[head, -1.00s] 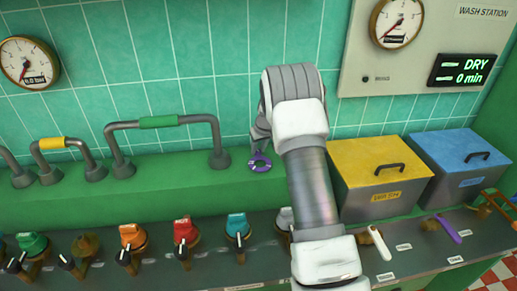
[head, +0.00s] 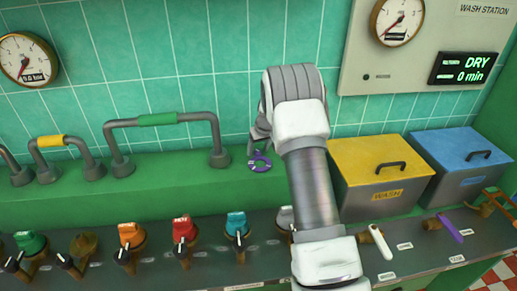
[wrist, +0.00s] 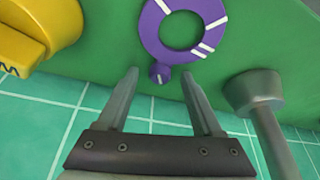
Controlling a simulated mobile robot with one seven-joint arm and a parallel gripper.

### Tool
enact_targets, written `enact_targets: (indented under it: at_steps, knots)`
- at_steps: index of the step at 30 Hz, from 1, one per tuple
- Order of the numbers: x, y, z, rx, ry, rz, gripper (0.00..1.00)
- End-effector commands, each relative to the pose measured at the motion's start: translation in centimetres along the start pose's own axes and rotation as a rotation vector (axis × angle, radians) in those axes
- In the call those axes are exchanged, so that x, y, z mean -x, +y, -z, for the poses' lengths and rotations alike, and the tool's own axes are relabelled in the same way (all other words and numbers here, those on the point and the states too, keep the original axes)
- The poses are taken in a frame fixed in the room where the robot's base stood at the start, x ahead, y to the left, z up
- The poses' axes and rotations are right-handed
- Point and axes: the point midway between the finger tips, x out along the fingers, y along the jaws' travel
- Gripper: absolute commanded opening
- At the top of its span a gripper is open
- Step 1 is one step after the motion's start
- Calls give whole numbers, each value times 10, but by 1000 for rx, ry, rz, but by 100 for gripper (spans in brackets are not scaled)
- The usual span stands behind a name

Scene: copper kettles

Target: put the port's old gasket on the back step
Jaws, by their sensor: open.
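A purple ring gasket (head: 260,162) with white stripes and a small tab lies on the green back step (head: 160,192), right of the pipe's foot. In the wrist view the gasket (wrist: 154,32) lies flat on the green surface, beyond my fingertips. My gripper (head: 257,138) is over the back step, just behind the gasket, partly hidden by my wrist in the head view. In the wrist view my gripper (wrist: 160,74) is open, its two fingers apart and nothing clamped between them. The gasket's tab shows between the tips; I cannot tell if a finger touches it.
A bent grey pipe with a green sleeve (head: 158,119) stands left of my gripper. A yellow-lidded bin (head: 365,155) and a blue-lidded bin (head: 468,150) stand to the right. Several coloured valves, one red (head: 184,229), line the front counter. Tiled wall rises behind.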

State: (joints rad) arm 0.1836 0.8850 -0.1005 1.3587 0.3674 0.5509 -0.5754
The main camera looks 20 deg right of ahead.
Motion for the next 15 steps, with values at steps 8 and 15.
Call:
enact_targets:
  at_steps: [8, 15]
  knots:
    - [17, 0, 1, -1, 3, -1, 67]
    - [62, 0, 0, -1, 4, -1, 67]
